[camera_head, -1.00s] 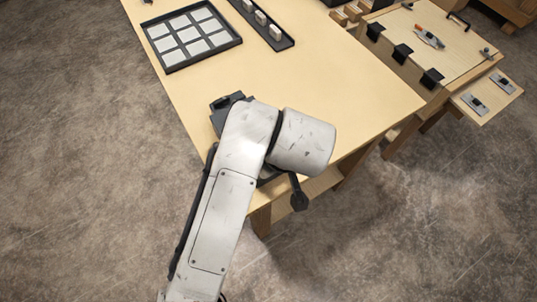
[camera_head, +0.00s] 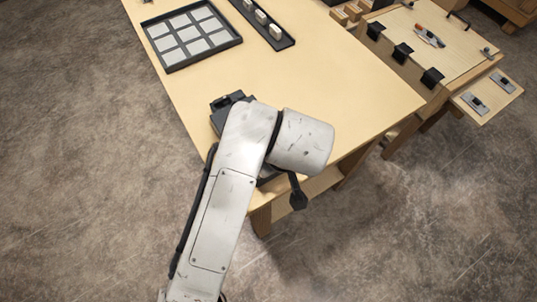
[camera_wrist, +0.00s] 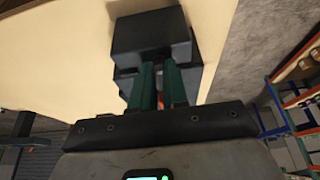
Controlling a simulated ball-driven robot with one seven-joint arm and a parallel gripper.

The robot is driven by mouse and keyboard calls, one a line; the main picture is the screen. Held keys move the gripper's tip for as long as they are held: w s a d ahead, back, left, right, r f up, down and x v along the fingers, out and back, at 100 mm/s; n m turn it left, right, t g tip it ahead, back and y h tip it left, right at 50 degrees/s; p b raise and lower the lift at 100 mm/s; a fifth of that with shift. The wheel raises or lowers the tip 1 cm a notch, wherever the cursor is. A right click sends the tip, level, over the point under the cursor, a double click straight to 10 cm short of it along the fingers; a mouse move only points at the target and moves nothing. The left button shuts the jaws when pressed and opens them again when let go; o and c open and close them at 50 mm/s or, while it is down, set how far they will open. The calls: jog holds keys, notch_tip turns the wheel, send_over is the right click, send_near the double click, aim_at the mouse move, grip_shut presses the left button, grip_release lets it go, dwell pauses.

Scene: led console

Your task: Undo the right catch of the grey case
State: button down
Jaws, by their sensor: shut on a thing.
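The dark grey case (camera_head: 226,103) stands on the table near its front edge, mostly hidden behind my arm in the head view. In the wrist view the case (camera_wrist: 148,32) fills the upper middle, with a dark stepped front. My gripper (camera_wrist: 158,68) has its two green fingers close together at the front of the case. It is shut on a small dark part there, seemingly a catch. The fingers hide most of that part, so I cannot tell its position. My gripper is hidden by the arm in the head view.
A black tray of pale square tiles (camera_head: 190,38) and a narrow dark tray with pale blocks (camera_head: 262,22) lie further back on the table (camera_head: 310,85). A wooden bench with black brackets (camera_head: 432,77) stands at the right. The table's middle is clear.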

jog(key=shift+f+m+b, duration=0.1)
jog(key=shift+m+b, duration=0.2)
jog(key=shift+a+f+m+t+h+b, duration=0.15)
jog(key=shift+m+t+h+b, duration=0.15)
jog(key=shift+m+h+b, duration=0.6)
jog(key=m+h+b, duration=0.1)
jog(key=m+b, duration=0.2)
jog(key=m, duration=0.2)
jog(key=shift+a+b, duration=0.2)
jog(key=shift+b, duration=0.2)
jog(key=m+h+b, duration=0.1)
jog(key=m, duration=0.1)
jog(key=m+b, duration=0.2)
jog(key=shift+a+m+h, duration=0.2)
jog(key=shift+m+h, duration=0.1)
jog(key=shift+h, duration=0.1)
jog(key=shift+w+a+r+m+g+h+b, duration=0.1)
jog(key=shift+m+g+h+b, duration=0.35)
jog(key=shift+m, duration=0.65)
jog(key=shift+a+r+m+g+h+b, duration=0.2)
jog(key=shift+m+b, duration=0.35)
jog(key=shift+m, duration=0.55)
jog(key=shift+d, duration=0.1)
jog(key=c, duration=1.1)
grip_release()
jog(key=shift+c, duration=0.2)
